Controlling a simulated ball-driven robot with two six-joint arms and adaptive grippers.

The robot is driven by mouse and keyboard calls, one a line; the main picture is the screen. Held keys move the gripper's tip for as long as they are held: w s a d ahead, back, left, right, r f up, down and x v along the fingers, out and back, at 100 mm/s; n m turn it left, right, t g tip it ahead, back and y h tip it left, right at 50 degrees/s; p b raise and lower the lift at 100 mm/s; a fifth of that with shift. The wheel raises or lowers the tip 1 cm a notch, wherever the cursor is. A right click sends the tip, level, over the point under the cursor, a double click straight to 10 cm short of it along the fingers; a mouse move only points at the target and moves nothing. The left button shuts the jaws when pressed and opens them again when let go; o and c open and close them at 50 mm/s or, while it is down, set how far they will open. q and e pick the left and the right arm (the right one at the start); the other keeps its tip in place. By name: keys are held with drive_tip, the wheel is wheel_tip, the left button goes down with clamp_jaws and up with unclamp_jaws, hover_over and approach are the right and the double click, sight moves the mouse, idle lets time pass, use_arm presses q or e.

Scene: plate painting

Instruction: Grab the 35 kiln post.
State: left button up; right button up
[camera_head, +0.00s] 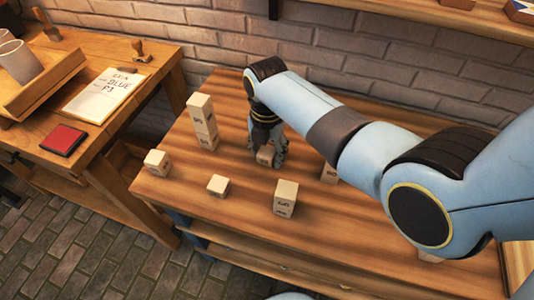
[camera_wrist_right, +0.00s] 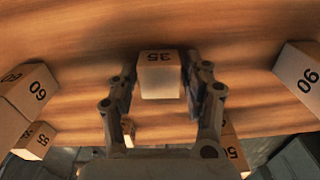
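The 35 kiln post (camera_wrist_right: 160,78) is a small pale block with a dark, upside-down "35" on its face in the wrist view. In the head view the post (camera_head: 265,155) shows partly under my right gripper (camera_head: 268,148), at the middle of the wooden table. In the wrist view the two fingers of my right gripper (camera_wrist_right: 161,82) stand on either side of the post. A narrow gap seems to show on each side, so the gripper looks open around it. My left gripper is not in view.
A stack of two posts (camera_head: 202,122) stands left of the gripper. Single posts stand at front left (camera_head: 157,162), in front (camera_head: 218,185), at front right (camera_head: 286,197) and beside my arm (camera_head: 329,173). A brick wall (camera_head: 330,70) runs behind the table.

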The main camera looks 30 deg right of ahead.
drive_tip(key=c, duration=0.8)
drive_tip(key=shift+c, duration=0.2)
